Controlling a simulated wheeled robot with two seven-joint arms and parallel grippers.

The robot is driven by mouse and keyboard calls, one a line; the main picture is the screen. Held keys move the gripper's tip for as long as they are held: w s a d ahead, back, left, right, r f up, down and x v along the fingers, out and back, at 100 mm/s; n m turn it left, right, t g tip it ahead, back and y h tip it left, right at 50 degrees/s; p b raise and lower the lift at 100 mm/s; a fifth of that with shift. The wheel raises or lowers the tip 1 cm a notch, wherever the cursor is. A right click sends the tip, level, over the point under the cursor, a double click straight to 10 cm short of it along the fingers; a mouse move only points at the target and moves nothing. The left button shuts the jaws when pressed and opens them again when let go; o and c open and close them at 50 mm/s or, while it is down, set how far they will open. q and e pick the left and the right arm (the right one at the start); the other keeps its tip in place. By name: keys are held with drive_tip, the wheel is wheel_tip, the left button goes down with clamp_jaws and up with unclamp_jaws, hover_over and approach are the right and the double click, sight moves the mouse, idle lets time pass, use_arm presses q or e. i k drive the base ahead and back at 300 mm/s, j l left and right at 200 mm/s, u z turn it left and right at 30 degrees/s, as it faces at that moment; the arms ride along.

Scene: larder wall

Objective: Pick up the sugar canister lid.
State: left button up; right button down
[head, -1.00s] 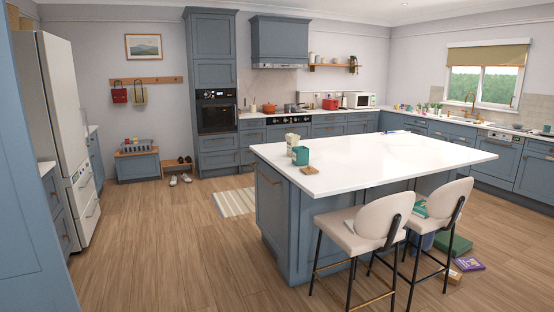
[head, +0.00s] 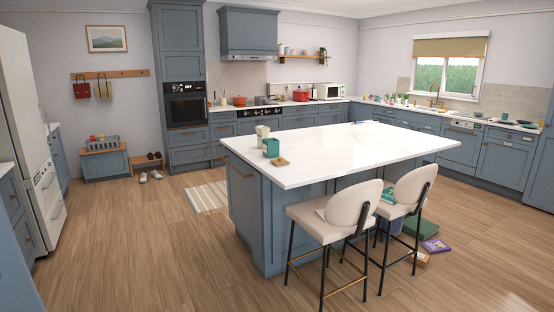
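I cannot make out a sugar canister or its lid in the head view. Several small jars or canisters (head: 290,51) stand on the wooden wall shelf at the back, too small to tell apart. A teal container (head: 271,147) stands on the near left end of the white island top, beside a pale patterned holder (head: 262,133) and a small wooden piece (head: 281,162). Neither of my grippers shows in the view.
The island (head: 330,150) fills the middle, with two cream stools (head: 338,222) at its near side. A purple box (head: 436,246) and a green item (head: 421,228) lie on the floor at right. A striped rug (head: 207,197) lies left of the island. Floor at left is open.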

sight(279, 161)
drive_tip(key=i+j+z, duration=0.1)
drive_tip(key=i+j, duration=0.15)
drive_tip(key=i, duration=0.3)
drive_tip(key=i+j+z, duration=0.1)
drive_tip(key=i+j, duration=0.2)
drive_tip(key=i, duration=0.25)
drive_tip(key=i+j+z, duration=0.1)
drive_tip(key=i+j, duration=0.25)
drive_tip(key=i, duration=0.2)
drive_tip(key=i+j+z, duration=0.1)
drive_tip(key=i+j, duration=0.3)
drive_tip(key=i, duration=0.15)
drive_tip(key=i+j, duration=0.2)
drive_tip(key=i+j+z, duration=0.15)
drive_tip(key=j, duration=0.3)
drive_tip(key=i+j, duration=0.25)
drive_tip(key=i+j+z, duration=0.15)
drive_tip(key=j, duration=0.25)
drive_tip(key=i+j, duration=0.25)
drive_tip(key=j, duration=0.15)
drive_tip(key=i+j+z, duration=0.15)
drive_tip(key=j, duration=0.2)
